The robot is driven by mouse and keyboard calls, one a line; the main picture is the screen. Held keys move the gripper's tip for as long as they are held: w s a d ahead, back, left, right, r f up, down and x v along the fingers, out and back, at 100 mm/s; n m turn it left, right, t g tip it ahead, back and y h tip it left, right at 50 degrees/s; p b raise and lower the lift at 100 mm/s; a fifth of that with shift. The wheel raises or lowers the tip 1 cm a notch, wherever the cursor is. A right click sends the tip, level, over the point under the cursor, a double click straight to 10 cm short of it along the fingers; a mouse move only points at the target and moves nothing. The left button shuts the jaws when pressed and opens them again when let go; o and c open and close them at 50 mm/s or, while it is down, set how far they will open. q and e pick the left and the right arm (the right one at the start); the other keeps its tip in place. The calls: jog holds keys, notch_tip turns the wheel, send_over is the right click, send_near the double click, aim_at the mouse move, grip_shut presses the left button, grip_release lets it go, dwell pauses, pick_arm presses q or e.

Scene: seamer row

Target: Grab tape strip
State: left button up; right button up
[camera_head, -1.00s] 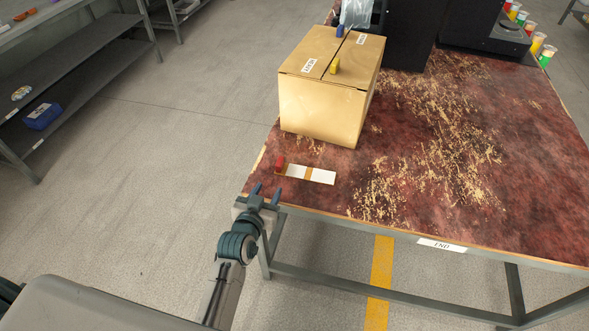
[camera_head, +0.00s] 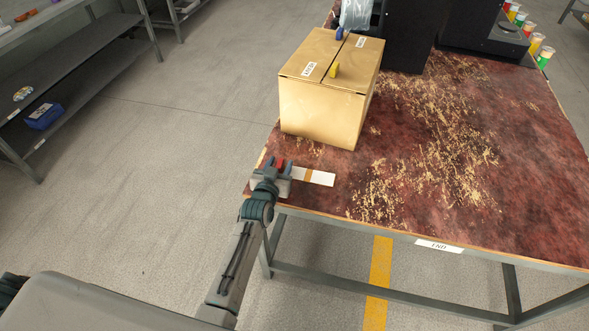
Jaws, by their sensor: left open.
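The tape strip (camera_head: 319,178) lies flat at the table's near left corner. It is white with a tan band, and its left part is hidden behind my gripper. A small red block (camera_head: 280,162) sits at the strip's left end. My left gripper (camera_head: 277,163) is open, with its fingers on either side of the red block; I cannot tell whether they touch it. My right gripper is not in view.
The worn red table (camera_head: 440,200) is clear to the right of the strip. Black machines (camera_head: 410,35) and several coloured cups (camera_head: 545,56) stand at the back. A grey shelf (camera_head: 80,80) stands at the far left, across open floor.

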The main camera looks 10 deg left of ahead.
pick_arm(q)
jog(key=shift+w, duration=0.3)
grip_shut()
